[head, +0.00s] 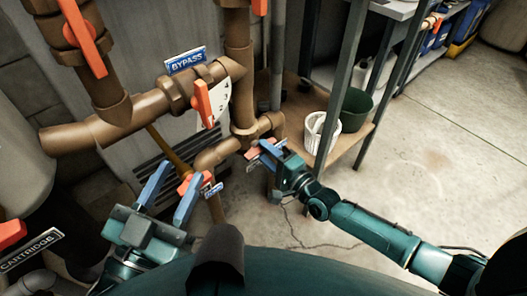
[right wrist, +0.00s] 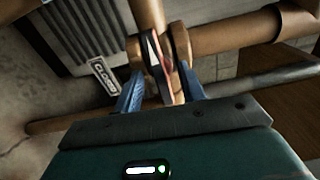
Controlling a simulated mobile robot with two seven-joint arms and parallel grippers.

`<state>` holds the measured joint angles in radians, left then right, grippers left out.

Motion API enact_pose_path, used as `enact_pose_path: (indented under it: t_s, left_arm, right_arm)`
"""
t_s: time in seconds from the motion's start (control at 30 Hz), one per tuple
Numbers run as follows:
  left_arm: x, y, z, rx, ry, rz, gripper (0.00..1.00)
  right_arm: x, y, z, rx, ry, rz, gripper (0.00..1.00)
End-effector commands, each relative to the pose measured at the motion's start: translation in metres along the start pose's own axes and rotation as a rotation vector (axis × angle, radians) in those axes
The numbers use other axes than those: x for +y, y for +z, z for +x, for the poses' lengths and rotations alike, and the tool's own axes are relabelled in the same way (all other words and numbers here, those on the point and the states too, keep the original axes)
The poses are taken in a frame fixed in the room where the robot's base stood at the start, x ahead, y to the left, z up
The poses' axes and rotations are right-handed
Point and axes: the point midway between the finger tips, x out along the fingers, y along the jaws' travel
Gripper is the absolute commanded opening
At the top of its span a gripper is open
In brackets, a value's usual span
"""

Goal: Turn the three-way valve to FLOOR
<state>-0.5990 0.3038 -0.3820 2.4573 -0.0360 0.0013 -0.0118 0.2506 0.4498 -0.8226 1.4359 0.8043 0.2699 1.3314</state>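The three-way valve's red-orange handle (right wrist: 160,72), with a white pointer mark, sits on a brown pipe joint. In the head view the valve is at the lower pipe junction (head: 264,128). My right gripper (head: 262,153) reaches it from the right. In the right wrist view its blue fingers (right wrist: 163,88) stand either side of the handle, with a small gap at the left finger. A small label plate (right wrist: 104,78) beside it is not clearly legible.
Other orange handles are on the BYPASS valve (head: 203,103) and the upper-left pipe (head: 84,38). A CARTRIDGE sign (head: 32,250) is at lower left. A shelf with a white basket (head: 322,123) and green bucket (head: 354,110) stands right. The concrete floor at right is clear.

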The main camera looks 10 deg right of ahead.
Motion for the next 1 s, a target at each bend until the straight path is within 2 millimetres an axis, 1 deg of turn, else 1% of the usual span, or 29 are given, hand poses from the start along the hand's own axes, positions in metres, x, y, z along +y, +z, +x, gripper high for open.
enact_pose_path:
  t_s: [0.03, 0.27, 0.37, 0.73, 0.83, 1.0]
  left_arm:
    - [0.001, 0.004, -0.001, -0.008, 0.002, -0.005, 0.4]
    - [0.002, 0.003, -0.001, -0.009, 0.002, -0.006, 0.4]
    - [0.001, -0.001, 0.0, -0.009, 0.002, -0.007, 0.4]
    - [0.0, -0.02, 0.004, -0.003, 0.002, -0.008, 0.4]
    - [0.0, -0.022, 0.005, -0.003, 0.002, -0.006, 0.4]
    - [-0.001, -0.021, 0.005, -0.002, 0.001, -0.004, 0.4]
  right_arm:
    - [0.0, 0.0, 0.0, 0.0, 0.0, 0.0, 0.4]
    - [0.0, 0.0, -0.001, 0.0, 0.0, -0.001, 0.4]
    - [0.0, 0.0, -0.01, 0.0, 0.003, -0.002, 0.4]
    - [-0.001, 0.0, -0.061, 0.0, 0.002, -0.003, 0.4]
    - [-0.001, 0.0, -0.068, -0.001, 0.001, -0.002, 0.4]
    - [0.0, 0.0, -0.07, 0.0, -0.001, -0.002, 0.4]
